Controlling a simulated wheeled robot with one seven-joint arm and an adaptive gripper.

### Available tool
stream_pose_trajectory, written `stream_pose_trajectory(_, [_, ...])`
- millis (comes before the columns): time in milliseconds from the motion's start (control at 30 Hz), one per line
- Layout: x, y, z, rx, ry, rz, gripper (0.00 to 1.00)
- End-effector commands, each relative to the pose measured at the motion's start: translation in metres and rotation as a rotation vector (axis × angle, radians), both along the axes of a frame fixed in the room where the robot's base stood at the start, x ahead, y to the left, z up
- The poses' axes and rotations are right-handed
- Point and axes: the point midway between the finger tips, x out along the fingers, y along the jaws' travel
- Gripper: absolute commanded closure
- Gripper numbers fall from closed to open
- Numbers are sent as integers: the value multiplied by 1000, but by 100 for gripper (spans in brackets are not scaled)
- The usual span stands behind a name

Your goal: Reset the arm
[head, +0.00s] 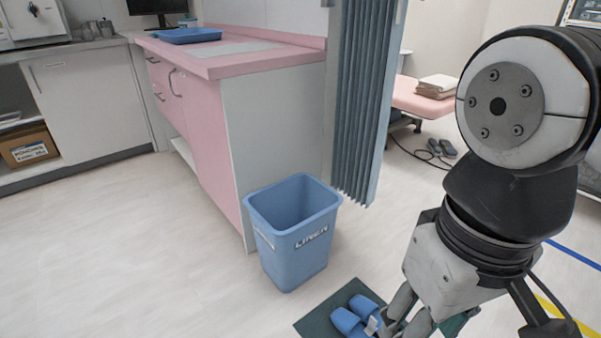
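My arm comes down the right side of the head view, and my gripper (442,282) points downward near the bottom edge. Its grey finger links reach down beside a pair of blue slippers (352,318). The lower part of the gripper is cut off by the frame, so I cannot tell whether it is open or shut, or whether it holds anything. The slippers lie on a dark green mat (314,325) on the floor. My gripper partly hides the mat and overlaps the slippers' right side.
A blue bin (290,255) marked LINEN stands behind the mat, beside a pink-topped cabinet (210,130). A blue tray (189,36) lies on that cabinet. A grey-blue curtain (362,100) hangs behind. A pink bed (420,103) stands farther back. The floor at left is clear.

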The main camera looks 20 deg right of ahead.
Motion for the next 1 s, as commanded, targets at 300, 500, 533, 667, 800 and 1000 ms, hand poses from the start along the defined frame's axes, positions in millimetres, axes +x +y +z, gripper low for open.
stream_pose_trajectory(300, [1,0,0,0,-1,-1,54])
stream_pose_trajectory(500, [1,0,0,0,-1,-2,54])
stream_pose_trajectory(533, [1,0,0,0,-2,-2,54])
stream_pose_trajectory(667, [1,0,0,0,-2,-2,54])
stream_pose_trajectory(800, [2,0,5,0,-4,-2,54])
stream_pose_trajectory(1000, [9,0,36,0,-32,1,54])
